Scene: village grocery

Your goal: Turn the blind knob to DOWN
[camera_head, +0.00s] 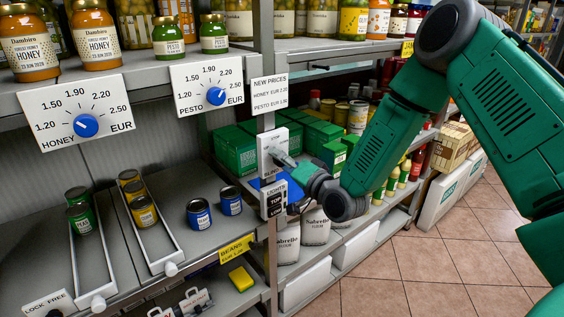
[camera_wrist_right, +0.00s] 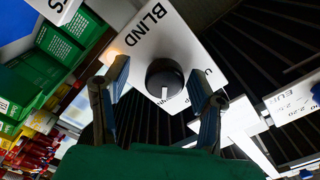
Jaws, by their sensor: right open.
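The white blind panel (camera_head: 266,140) is fixed to the shelf post in the middle of the head view. The knob itself is hidden there by my right gripper (camera_head: 283,158). In the right wrist view the blind panel (camera_wrist_right: 185,38) carries the word BLIND and a round black knob (camera_wrist_right: 158,74) with a white pointer mark. The mark points to the bottom of that picture, and the lettering around it is mostly hidden. My right gripper (camera_wrist_right: 157,70) is open, with one finger on each side of the knob; contact cannot be told. My left gripper is not in view.
A lights panel (camera_head: 274,200) sits just below the blind panel. Two blue price dials for honey (camera_head: 86,125) and pesto (camera_head: 216,96) are on the shelf edge to the left. Green boxes (camera_head: 236,152) stand behind the post. The tiled floor at right is clear.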

